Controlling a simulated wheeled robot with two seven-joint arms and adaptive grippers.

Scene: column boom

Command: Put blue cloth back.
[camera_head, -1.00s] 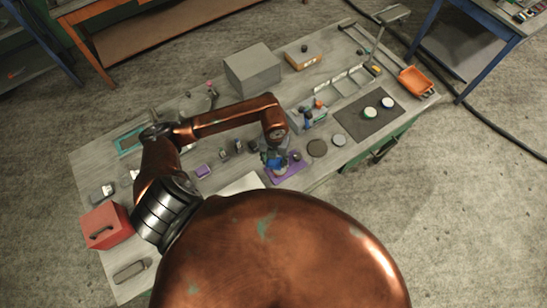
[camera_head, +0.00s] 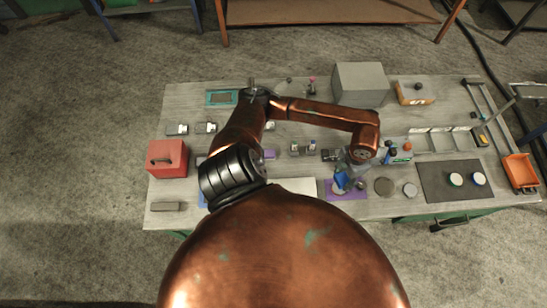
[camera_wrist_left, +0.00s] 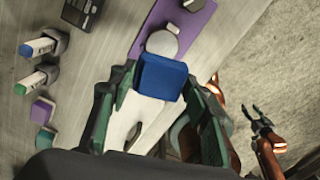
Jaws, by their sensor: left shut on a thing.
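My left gripper (camera_head: 345,178) is low over the front of the bench, beside the purple mat (camera_head: 352,194). In the left wrist view its green-and-dark fingers (camera_wrist_left: 160,85) are shut on the blue cloth (camera_wrist_left: 162,77), which looks like a small folded block. The cloth shows as a blue patch (camera_head: 341,181) in the head view, partly hidden by the gripper. The purple mat (camera_wrist_left: 196,25) lies just beyond it, with a round grey thing (camera_wrist_left: 162,43) by the cloth. My right gripper (camera_wrist_left: 266,122) shows small in the left wrist view, fingers apart and empty, off the bench.
A red box (camera_head: 167,158) stands at the left and a grey block (camera_head: 361,84) at the back. A dark mat (camera_head: 450,193) with two round pots, an orange tray (camera_head: 520,171) and a bottle holder (camera_head: 397,154) are to the right. Small blocks stand left of the gripper.

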